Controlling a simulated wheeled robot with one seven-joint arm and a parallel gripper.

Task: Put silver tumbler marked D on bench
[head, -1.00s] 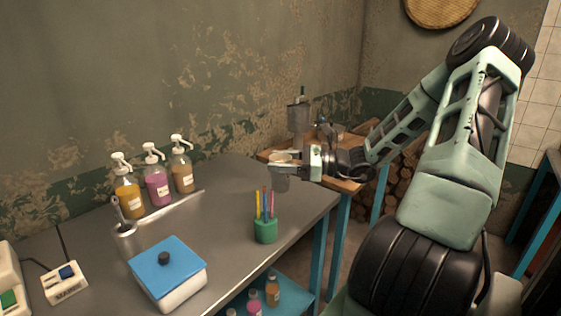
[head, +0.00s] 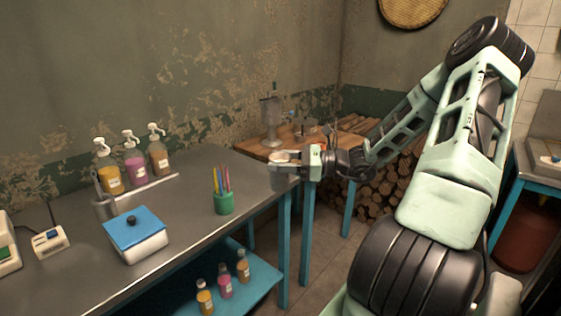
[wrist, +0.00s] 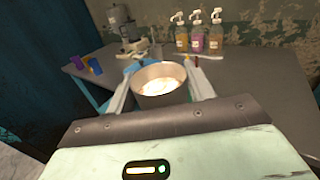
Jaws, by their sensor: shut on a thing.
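My gripper (head: 285,168) is shut on a silver tumbler (head: 284,182), held upright past the right end of the grey metal bench (head: 185,205). In the wrist view, the tumbler (wrist: 160,88) sits between the two fingers, with its open top and a pale, bright inside facing the camera. No letter can be read on it. The bench top (wrist: 250,75) also shows behind it in the wrist view.
The bench holds three pump bottles (head: 135,165), a green pen cup (head: 224,202), a blue-lidded box (head: 135,234) and a metal holder (head: 103,207). A wooden table (head: 262,150) with a metal apparatus (head: 271,120) stands behind. Bare bench top lies around the pen cup.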

